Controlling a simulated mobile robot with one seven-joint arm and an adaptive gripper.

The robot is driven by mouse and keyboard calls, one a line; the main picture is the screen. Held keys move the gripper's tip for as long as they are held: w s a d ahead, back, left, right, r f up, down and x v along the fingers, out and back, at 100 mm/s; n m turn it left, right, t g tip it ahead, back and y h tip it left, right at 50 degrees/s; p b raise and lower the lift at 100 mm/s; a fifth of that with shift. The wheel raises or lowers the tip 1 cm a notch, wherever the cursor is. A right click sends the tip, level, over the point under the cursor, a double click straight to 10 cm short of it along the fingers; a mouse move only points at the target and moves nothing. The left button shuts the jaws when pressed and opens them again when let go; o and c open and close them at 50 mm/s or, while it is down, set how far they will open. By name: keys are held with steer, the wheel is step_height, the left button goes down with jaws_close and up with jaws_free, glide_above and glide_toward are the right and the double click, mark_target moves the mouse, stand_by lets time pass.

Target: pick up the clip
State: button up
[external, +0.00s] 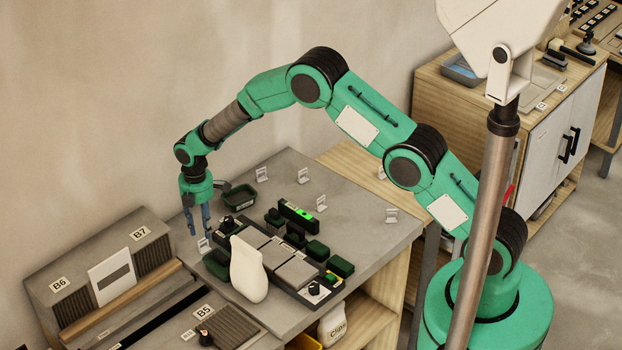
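My gripper (199,226) points down over the left end of the grey table (362,222). Its two blue-grey fingers stand apart with nothing visible between them. A small white clip-like piece (204,245) stands on the table just below the fingertips; I cannot tell whether they touch it. Similar small white pieces stand toward the back (262,174), in the middle (321,202) and at the right (391,215). They are too small to tell clips from label holders. A white bag marked "Clips" (334,326) sits on the shelf below.
A pale, rounded upright object (247,272) stands before grey tiles (296,272). Dark green blocks (317,250) and a level with a bright green vial (299,215) lie nearby. The table's right part is mostly clear.

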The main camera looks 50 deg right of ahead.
mark_target(205, 248)
steer(key=shift+f, duration=0.25)
steer(key=shift+f, duration=0.1)
steer(key=shift+d+f+p, duration=0.1)
steer(key=shift+f+p, duration=0.25)
steer(key=shift+f, duration=2.15)
jaws_close()
